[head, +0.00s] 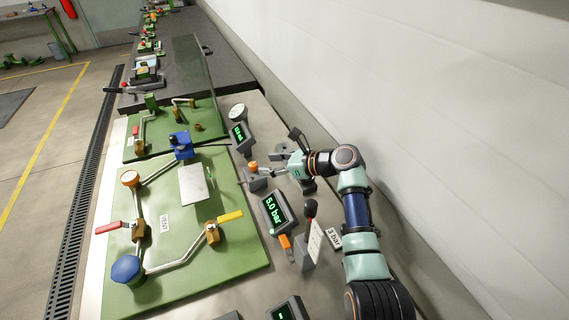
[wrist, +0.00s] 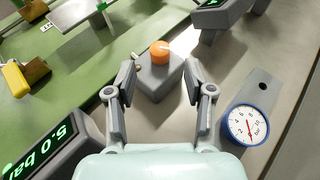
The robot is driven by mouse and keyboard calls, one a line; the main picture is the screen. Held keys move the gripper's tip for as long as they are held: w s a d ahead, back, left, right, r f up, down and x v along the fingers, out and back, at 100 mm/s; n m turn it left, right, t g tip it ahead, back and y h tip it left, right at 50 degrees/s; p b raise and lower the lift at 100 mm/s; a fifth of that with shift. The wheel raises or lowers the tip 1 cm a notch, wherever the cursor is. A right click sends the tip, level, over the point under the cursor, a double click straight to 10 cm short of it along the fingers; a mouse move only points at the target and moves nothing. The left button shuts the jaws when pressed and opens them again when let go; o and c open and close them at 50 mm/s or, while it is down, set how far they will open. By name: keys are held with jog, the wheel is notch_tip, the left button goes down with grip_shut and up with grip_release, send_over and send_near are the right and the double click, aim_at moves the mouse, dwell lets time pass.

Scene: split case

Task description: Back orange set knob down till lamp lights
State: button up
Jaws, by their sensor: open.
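An orange knob (head: 253,166) sits on a small grey box (head: 256,181) on the bench beside the green panel. In the wrist view the orange knob (wrist: 160,52) stands on top of its grey box (wrist: 157,78), just beyond my fingertips and roughly centred between them. My gripper (head: 274,166) is open and empty in the head view, to the right of the knob. In the wrist view the two fingers of my gripper (wrist: 159,80) are spread apart, and neither visibly touches the knob. I cannot make out a lit lamp in either view.
A display (head: 274,211) reads 5.0 bar in front of the box. A dial gauge (wrist: 245,125) lies right of my fingers in the wrist view. A lever with a dark knob (head: 310,209) stands near my arm. The green panel (head: 200,260) carries pipes and valves.

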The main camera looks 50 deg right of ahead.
jog(key=v, duration=0.6)
jog(key=shift+s, duration=0.1)
